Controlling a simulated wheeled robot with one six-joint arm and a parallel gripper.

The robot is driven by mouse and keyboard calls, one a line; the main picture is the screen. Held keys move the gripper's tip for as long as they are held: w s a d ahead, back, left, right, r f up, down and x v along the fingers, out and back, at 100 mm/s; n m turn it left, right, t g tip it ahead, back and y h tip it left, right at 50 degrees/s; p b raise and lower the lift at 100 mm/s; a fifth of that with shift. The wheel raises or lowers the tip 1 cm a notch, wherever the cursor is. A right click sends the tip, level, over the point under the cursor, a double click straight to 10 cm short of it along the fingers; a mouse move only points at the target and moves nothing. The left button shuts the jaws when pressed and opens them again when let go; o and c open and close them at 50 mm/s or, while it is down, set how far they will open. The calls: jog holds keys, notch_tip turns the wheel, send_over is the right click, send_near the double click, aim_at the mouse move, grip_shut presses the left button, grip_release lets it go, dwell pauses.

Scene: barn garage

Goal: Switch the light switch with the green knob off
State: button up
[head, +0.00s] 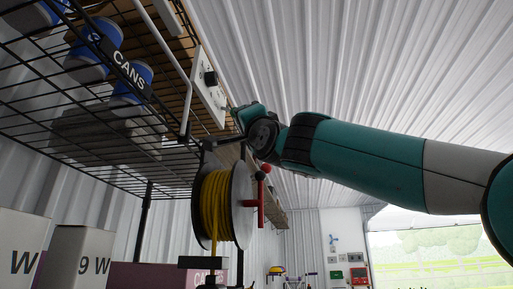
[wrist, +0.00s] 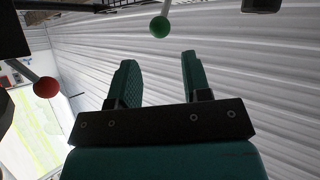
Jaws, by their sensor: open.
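The green knob (wrist: 160,27) is a small ball on the end of a thin pale lever, at the top of the wrist view. My gripper (wrist: 158,58) is open and empty, its two teal fingers pointing toward the knob. The knob appears just beyond the fingertips, in line with the gap between them. In the head view my gripper (head: 236,112) is beside a white switch plate (head: 207,92) with a black block on it. I cannot make out the green knob there. The lever's on or off state cannot be told.
A reel of yellow cord (head: 217,208) hangs below my gripper. A wire shelf (head: 60,130) with blue cans (head: 130,88) is to the left. Corrugated wall panels are behind.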

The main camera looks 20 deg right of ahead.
jog(key=b+v, duration=0.3)
jog(key=v, duration=0.4)
jog(key=shift+s+f, duration=0.2)
jog(key=shift+s, duration=0.05)
jog(key=shift+y, duration=0.3)
